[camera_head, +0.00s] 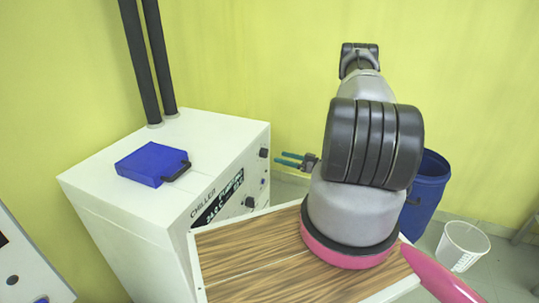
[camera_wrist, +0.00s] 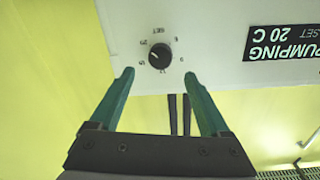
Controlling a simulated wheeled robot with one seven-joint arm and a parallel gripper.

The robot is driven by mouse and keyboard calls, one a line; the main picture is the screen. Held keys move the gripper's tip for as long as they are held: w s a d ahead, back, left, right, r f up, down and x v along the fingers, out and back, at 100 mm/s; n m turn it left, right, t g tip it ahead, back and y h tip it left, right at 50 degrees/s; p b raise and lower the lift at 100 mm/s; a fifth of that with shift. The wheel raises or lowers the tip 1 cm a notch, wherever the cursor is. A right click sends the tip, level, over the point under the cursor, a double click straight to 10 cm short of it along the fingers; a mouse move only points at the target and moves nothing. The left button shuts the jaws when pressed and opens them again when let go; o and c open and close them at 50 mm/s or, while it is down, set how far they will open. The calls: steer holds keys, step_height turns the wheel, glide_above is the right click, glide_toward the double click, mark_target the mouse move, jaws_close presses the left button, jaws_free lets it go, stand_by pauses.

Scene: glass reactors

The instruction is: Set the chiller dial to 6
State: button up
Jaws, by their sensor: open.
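The white chiller (camera_head: 150,215) stands left of my arm, with dark knobs on its right-hand front panel. In the wrist view, a round black dial (camera_wrist: 160,55) has small printed marks around it, including what look like SET, 25, 15 and 6. Its pointer is too small to read surely. The upper knob (camera_head: 263,153) in the head view seems to be this dial. My gripper (camera_head: 278,159) is open, its green fingers pointing at the panel. In the wrist view my gripper's fingertips (camera_wrist: 159,75) lie either side of the dial and a little below it, with nothing between them.
A blue case (camera_head: 150,166) with a dark handle lies on the chiller's top, near two black hoses (camera_head: 150,60). A wood-topped surface (camera_head: 260,260) is below my arm. A blue barrel (camera_head: 428,190) and white bucket (camera_head: 463,243) stand on the floor at right.

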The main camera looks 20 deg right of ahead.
mark_target(267, 153)
steer(key=x, duration=0.6)
steer(key=shift+w+a, duration=0.25)
jaws_close()
